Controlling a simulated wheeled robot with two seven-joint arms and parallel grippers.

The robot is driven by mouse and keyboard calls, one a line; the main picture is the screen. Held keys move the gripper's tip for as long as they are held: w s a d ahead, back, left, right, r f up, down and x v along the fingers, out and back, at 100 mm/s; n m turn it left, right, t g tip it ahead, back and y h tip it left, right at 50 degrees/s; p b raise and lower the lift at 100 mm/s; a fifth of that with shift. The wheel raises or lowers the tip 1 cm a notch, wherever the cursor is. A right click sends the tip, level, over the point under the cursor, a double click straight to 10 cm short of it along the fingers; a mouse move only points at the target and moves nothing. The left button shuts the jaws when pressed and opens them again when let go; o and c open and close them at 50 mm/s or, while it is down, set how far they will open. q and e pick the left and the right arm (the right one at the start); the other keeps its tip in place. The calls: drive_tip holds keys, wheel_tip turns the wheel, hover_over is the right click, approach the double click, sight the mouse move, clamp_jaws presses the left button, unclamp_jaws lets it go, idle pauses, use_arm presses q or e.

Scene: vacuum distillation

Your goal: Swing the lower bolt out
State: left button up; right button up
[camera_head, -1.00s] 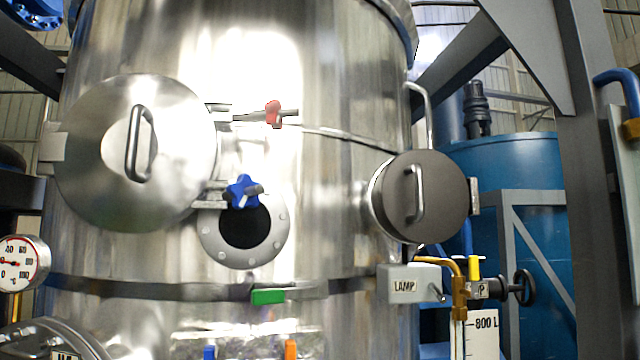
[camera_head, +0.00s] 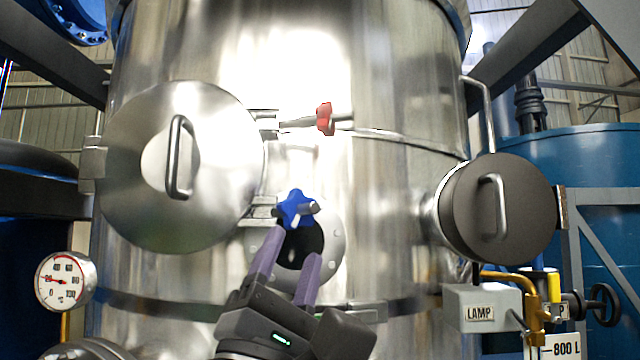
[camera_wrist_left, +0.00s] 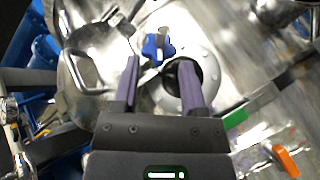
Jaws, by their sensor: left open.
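The lower bolt has a blue star knob (camera_head: 296,209) and sits at the lower right edge of the large round hatch cover (camera_head: 145,200). The knob also shows in the left wrist view (camera_wrist_left: 158,46). The upper bolt with a red knob (camera_head: 325,119) points right, away from the cover. My left gripper (camera_head: 290,264) is open, with its purple fingers pointing up toward the blue knob from below. In the left wrist view, the knob appears just beyond and between the fingertips (camera_wrist_left: 161,62); nothing is held. My right gripper is not in view.
A round flanged port (camera_head: 335,240) lies behind my left fingers. A grey capped port (camera_head: 498,208) and a LAMP box (camera_head: 482,308) stand to the right. A dial gauge (camera_head: 66,281) is at lower left. A green handle (camera_wrist_left: 236,118) shows in the wrist view.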

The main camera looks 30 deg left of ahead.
sight(309, 214)
use_arm(q)
drive_tip(key=p+x, duration=0.4)
drive_tip(key=x, duration=0.4)
drive_tip(key=shift+w+r+p, duration=0.3)
drive_tip(key=shift+w+p, duration=0.05)
drive_tip(key=shift+p, duration=0.1)
clamp_jaws()
drive_tip(key=shift+f, duration=0.1)
idle(0.6)
